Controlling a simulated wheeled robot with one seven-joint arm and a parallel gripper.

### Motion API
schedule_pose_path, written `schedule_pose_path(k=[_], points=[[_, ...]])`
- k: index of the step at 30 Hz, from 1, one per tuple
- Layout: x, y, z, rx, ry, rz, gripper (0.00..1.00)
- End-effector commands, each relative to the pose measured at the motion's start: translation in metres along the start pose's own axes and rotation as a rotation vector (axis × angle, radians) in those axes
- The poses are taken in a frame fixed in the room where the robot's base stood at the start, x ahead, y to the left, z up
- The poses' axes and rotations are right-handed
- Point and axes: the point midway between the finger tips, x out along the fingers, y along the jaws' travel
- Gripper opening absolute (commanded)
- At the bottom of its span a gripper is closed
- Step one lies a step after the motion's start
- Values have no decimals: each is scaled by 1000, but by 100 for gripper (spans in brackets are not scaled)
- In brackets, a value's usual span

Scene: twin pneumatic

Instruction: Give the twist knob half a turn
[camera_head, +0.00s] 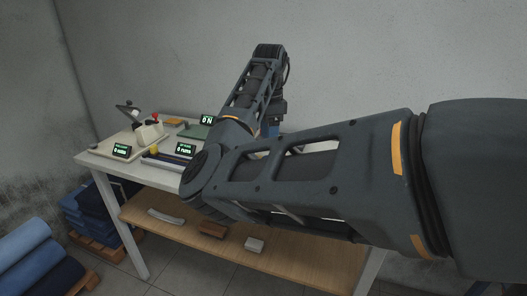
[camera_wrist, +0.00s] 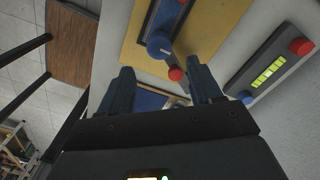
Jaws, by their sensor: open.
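My gripper (camera_wrist: 160,72) shows in the wrist view with its two dark fingers apart and nothing between them that it grips. Beyond the fingertips is a round blue knob-like part (camera_wrist: 158,43) with a pale mark, on a yellow panel (camera_wrist: 218,35). A red ball (camera_wrist: 176,74) sits just below it, seen between the fingers. I cannot tell for sure whether the blue part is the twist knob. The fingers look apart from both parts. In the head view my arm hides much of the table's right side, and the fingers are not clear there.
A dark box (camera_wrist: 268,72) with lit green bars and a red button (camera_wrist: 302,46) lies right of the fingers. In the head view the white table (camera_head: 160,178) carries several devices and small displays (camera_head: 122,151). Its lower wooden shelf (camera_head: 285,262) holds loose pieces.

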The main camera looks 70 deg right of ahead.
Motion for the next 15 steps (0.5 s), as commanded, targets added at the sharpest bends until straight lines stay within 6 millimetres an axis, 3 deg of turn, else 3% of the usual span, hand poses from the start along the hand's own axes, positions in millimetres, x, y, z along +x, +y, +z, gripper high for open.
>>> schedule_pose_path(k=[9, 15], points=[[47, 1, 0, -1, 1, 3, 64], [66, 0, 0, -2, 1, 0, 64]])
